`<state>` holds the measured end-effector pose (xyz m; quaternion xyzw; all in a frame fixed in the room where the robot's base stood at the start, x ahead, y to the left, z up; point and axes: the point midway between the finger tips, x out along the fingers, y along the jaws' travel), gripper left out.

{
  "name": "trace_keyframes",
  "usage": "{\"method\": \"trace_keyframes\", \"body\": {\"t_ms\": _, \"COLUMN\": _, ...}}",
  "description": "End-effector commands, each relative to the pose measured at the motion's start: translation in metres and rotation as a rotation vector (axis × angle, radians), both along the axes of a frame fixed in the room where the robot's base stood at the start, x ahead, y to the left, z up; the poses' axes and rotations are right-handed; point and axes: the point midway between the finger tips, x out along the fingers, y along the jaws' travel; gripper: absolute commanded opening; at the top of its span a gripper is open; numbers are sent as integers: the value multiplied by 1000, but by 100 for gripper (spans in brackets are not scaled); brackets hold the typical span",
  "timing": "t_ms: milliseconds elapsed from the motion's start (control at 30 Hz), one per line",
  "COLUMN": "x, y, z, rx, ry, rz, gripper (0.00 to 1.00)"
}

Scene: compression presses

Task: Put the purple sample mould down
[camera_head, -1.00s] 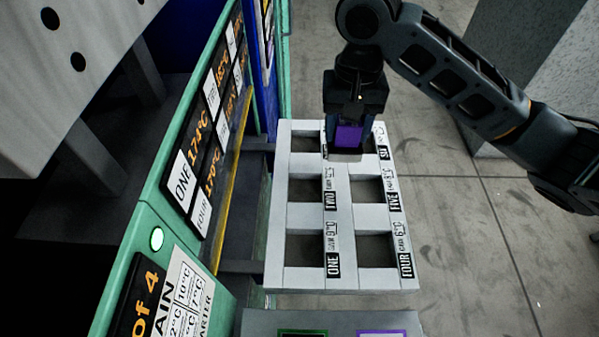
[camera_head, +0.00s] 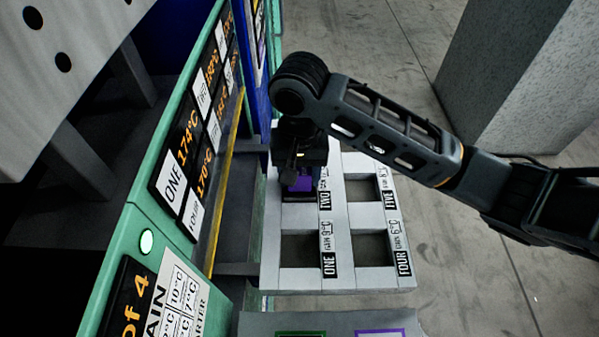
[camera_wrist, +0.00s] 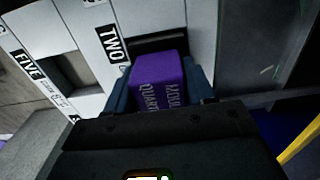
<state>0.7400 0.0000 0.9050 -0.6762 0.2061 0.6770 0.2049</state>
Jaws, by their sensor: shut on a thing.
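The purple sample mould (camera_head: 300,184) is in my gripper (camera_head: 299,178) over the compartment labelled TWO in the white rack (camera_head: 340,273). In the wrist view the purple mould (camera_wrist: 160,82), with lettering on its face, sits between the two fingers of my gripper (camera_wrist: 160,88). The fingers are shut on it. Part of a dark opening shows beside the TWO label in the wrist view. I cannot tell whether the mould is inside the compartment or just above it. My arm hides the far row of the rack.
Compartments ONE (camera_head: 300,250), FOUR (camera_head: 371,248) and FIVE (camera_head: 364,188) look empty. The green-framed press panel (camera_head: 128,222) with temperature signs stands close on the left. A grey pillar (camera_head: 515,75) stands back right. Floor is open to the right of the rack.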

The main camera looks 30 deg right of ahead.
Motion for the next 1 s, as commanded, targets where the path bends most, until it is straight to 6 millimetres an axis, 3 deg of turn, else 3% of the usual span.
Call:
{"method": "trace_keyframes", "body": {"t_ms": 400, "x": 0, "y": 0, "z": -5, "rx": 2, "ry": -2, "rz": 0, "gripper": 0}}
{"method": "trace_keyframes", "body": {"t_ms": 433, "x": 0, "y": 0, "z": -5, "rx": 1, "ry": -1, "rz": 0, "gripper": 56}}
{"method": "trace_keyframes", "body": {"t_ms": 667, "x": 0, "y": 0, "z": -5, "rx": 1, "ry": -1, "rz": 1, "gripper": 78}}
{"method": "trace_keyframes", "body": {"t_ms": 1000, "x": 0, "y": 0, "z": 0, "rx": 0, "ry": -1, "rz": 2, "gripper": 79}}
